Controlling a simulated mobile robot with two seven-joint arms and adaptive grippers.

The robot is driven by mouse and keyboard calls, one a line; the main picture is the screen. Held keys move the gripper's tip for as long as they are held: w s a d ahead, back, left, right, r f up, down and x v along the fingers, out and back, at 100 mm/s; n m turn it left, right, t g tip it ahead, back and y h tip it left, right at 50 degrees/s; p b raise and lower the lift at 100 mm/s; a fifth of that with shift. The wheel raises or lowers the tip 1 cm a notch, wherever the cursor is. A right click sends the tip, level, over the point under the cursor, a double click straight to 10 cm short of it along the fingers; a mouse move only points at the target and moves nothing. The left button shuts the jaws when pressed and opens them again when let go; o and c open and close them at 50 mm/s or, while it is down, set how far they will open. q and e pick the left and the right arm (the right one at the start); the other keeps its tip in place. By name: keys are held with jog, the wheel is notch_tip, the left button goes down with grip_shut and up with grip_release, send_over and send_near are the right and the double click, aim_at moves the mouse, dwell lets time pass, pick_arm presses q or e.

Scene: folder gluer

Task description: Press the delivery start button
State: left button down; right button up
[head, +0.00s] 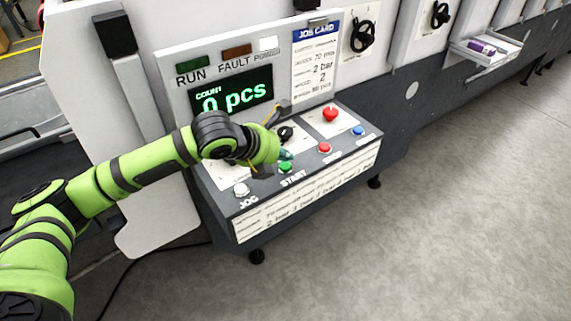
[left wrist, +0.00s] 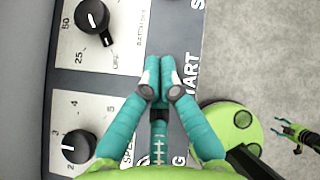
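The green START button (head: 286,167) is on the sloped grey control panel (head: 262,197), behind its START label. My left gripper (head: 286,154) is just above and behind this button in the head view; I cannot tell whether it touches. In the left wrist view its teal fingers (left wrist: 159,78) are together with nothing between them, beside the START label (left wrist: 190,78). The button does not show there; the fingers seem to cover it. My right gripper (left wrist: 294,134) shows small at the right edge of the left wrist view, its opening unclear.
A white JOG button (head: 241,189), a red button (head: 324,147), a blue button (head: 358,130) and a red mushroom button (head: 330,114) share the panel. Black knobs (left wrist: 78,147) sit close to the fingers. The display (head: 232,93) reads 0 pcs. Floor at right is clear.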

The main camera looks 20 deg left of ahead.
pick_arm(q)
jog(key=shift+f, duration=0.1)
dwell(0.6)
jog(key=shift+f, duration=0.25)
